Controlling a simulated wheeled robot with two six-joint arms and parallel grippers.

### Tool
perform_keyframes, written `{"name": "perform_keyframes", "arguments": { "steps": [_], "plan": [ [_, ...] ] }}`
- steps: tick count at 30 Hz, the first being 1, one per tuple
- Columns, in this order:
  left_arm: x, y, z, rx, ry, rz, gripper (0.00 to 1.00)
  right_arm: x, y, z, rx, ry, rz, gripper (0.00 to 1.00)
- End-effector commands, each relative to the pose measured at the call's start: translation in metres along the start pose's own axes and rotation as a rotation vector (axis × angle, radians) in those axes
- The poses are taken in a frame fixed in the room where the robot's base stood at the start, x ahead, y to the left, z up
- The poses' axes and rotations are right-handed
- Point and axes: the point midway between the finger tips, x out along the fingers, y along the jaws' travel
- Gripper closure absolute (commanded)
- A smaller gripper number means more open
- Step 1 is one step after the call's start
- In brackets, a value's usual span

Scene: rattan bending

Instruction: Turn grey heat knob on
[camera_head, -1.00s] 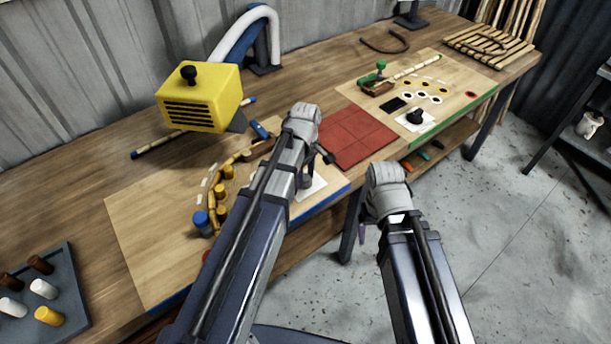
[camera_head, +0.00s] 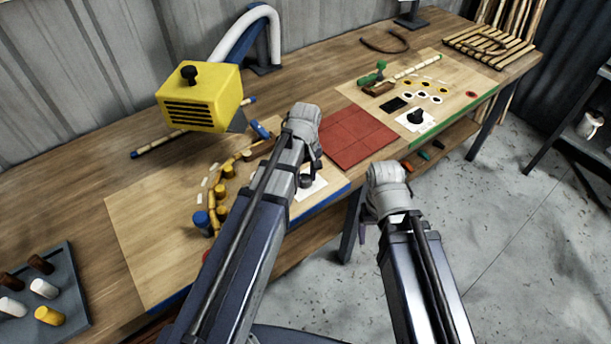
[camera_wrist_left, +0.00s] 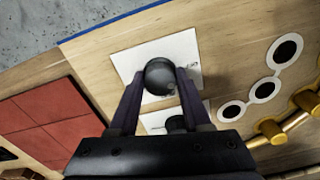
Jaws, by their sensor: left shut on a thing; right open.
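The grey knob (camera_wrist_left: 160,78) is a round dark-grey cap on a white printed card (camera_wrist_left: 196,52) in the left wrist view. My left gripper (camera_wrist_left: 158,84) is shut on it, with one finger on each side. In the head view, the knob (camera_head: 306,181) shows beside my left forearm, on its white card (camera_head: 316,188); my left gripper's fingers are mostly hidden there by the arm. The print on the card is too small to read. My right gripper (camera_head: 366,230) is open and empty, in front of the table edge; its fingers are partly hidden.
A yellow slotted heater box (camera_head: 200,108) stands behind the left board. Yellow pegs (camera_head: 221,192) and a rattan strip lie left of my left arm. Red tiles (camera_head: 358,138) lie to the right. Another black knob (camera_head: 415,116) sits on the green-edged board.

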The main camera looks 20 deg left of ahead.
Motion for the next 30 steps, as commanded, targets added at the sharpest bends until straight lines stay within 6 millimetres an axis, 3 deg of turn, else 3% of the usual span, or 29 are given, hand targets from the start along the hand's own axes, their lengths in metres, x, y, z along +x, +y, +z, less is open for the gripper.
{"name": "perform_keyframes", "arguments": {
  "steps": [30],
  "plan": [
    [0.0001, -0.0031, -0.0011, 0.914, -0.001, 0.0, 1.0, 0.0001, 0.0, 0.0, 0.0, 0.0, 0.0, 0.23]
  ]
}}
